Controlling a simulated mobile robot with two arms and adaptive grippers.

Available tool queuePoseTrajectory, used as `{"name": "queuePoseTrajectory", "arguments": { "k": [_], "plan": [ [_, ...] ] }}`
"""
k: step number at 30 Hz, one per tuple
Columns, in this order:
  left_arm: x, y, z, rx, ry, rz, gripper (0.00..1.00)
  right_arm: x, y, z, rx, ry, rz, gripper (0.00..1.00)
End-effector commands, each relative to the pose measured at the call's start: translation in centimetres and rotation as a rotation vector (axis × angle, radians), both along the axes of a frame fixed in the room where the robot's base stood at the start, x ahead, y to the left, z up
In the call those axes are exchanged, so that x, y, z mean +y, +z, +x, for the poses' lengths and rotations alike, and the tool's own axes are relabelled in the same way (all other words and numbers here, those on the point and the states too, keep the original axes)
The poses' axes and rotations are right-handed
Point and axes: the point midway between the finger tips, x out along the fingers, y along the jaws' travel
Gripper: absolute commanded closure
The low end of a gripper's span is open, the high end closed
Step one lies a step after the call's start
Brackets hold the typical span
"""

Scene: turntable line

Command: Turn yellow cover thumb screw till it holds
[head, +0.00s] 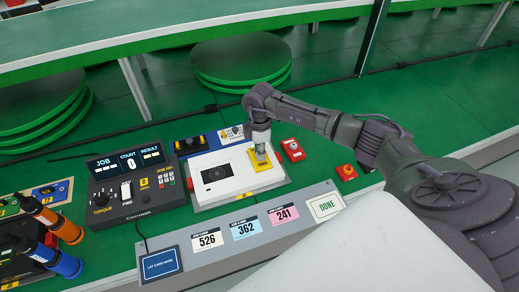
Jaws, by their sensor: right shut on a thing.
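The yellow cover (275,163) lies flat on the right part of a white unit (238,184). My right arm comes in from the right and its gripper (261,153) points down at the cover. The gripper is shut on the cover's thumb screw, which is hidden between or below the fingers. How far the screw is turned cannot be seen. My left gripper is not in view.
A black controller (135,187) with a display stands left of the white unit. Orange and blue drivers (55,250) stand at far left. Red parts (292,150) lie close right of the gripper. Job cards (246,229) lie on the front grey ledge.

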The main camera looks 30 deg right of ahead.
Motion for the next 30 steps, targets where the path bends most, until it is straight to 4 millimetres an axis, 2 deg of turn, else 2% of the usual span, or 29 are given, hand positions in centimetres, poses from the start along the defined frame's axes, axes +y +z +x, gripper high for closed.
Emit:
{"name": "queuePoseTrajectory", "arguments": {
  "k": [1, 9, 10, 14, 24, 26, 30],
  "plan": [
    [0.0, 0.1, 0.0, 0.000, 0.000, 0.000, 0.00, -0.2, 0.6, 0.5, -0.016, -0.006, -0.002, 1.00],
    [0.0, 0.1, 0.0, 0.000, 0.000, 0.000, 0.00, -0.3, 0.6, 0.5, -0.016, -0.005, -0.002, 1.00],
    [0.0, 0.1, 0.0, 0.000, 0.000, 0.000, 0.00, -0.3, 0.6, 0.5, -0.016, -0.005, -0.002, 0.72],
    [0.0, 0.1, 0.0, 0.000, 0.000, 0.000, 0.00, -0.2, 0.5, 0.4, -0.014, -0.003, -0.002, 0.50],
    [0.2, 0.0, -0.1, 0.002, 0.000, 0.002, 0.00, -0.1, 0.4, 0.2, -0.006, -0.001, 0.000, 0.49],
    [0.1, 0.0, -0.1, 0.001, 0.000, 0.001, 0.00, -0.1, 0.8, 0.2, -0.006, -0.001, 0.000, 0.49],
    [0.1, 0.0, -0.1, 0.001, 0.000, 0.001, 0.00, -0.1, 2.9, 0.2, -0.008, 0.001, -0.002, 0.49]
  ]
}}
